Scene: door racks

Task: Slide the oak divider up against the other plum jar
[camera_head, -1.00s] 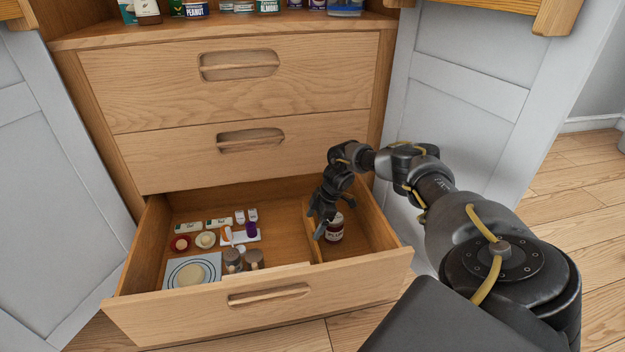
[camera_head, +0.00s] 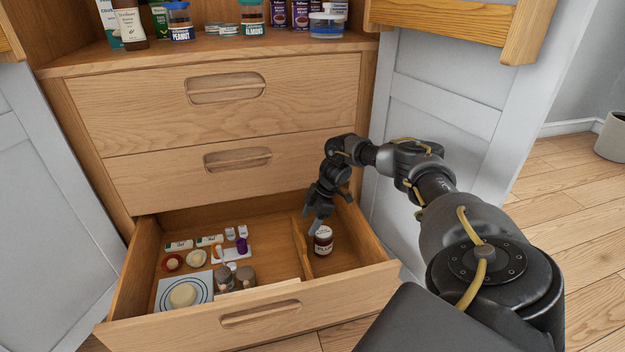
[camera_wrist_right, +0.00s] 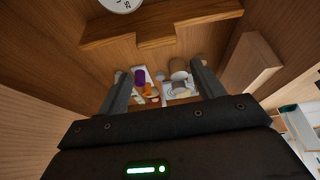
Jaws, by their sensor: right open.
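The oak divider (camera_head: 301,250) stands upright in the open drawer (camera_head: 250,312), running front to back; it also shows in the wrist view (camera_wrist_right: 160,24). A plum jar (camera_head: 323,241) with a white lid stands right of the divider, apart from it. Its lid (camera_wrist_right: 122,3) is cut off at the top of the wrist view. My right gripper (camera_head: 314,215) is above the divider and the jar's back left side. Its fingers (camera_wrist_right: 163,88) are open with nothing held between them. My left gripper is out of view.
The right compartment is bare around the jar. Two shut drawers (camera_head: 240,160) and a shelf of jars (camera_head: 255,17) are above.

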